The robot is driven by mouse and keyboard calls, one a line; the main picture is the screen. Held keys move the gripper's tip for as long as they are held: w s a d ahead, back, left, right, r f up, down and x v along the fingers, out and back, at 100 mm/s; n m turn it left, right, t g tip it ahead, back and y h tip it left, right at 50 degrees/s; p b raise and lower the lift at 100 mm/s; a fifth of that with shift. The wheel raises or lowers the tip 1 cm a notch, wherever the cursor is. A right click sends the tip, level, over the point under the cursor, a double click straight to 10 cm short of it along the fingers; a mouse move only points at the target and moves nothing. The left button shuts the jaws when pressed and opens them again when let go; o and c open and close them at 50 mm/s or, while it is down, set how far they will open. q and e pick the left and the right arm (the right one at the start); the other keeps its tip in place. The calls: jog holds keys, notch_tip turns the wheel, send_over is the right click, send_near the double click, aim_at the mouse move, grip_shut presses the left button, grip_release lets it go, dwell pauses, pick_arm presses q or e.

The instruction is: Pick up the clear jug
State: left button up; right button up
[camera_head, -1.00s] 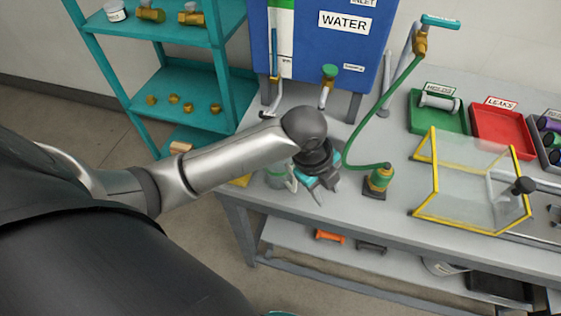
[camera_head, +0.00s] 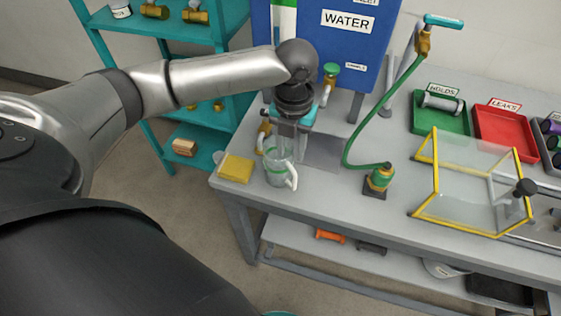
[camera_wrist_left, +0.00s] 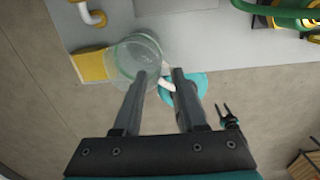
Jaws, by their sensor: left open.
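The clear jug (camera_head: 277,174) stands upright near the left end of the grey bench, with its white handle toward the right front. My left gripper (camera_head: 286,141) is open and points down, just behind and above the jug in the head view. In the left wrist view the jug (camera_wrist_left: 137,57) shows beyond the fingertips, mostly by the left finger. Its white handle shows between the two fingers (camera_wrist_left: 160,74). The gap between fingers and jug is hard to judge.
A yellow sponge-like block (camera_head: 236,168) lies left of the jug. Behind are a brass tap (camera_head: 264,134) and the blue water tank (camera_head: 340,45). A green hose (camera_head: 352,140) and a green-brass fitting (camera_head: 379,178) stand to the right. The bench's front edge is close.

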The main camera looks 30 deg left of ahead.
aim_at(290, 180)
pick_arm(q)
jog(key=f, duration=0.3)
jog(key=f+b, duration=0.1)
jog(key=f, duration=0.5)
jog(key=shift+w+f, duration=0.25)
grip_shut()
dwell(1.1)
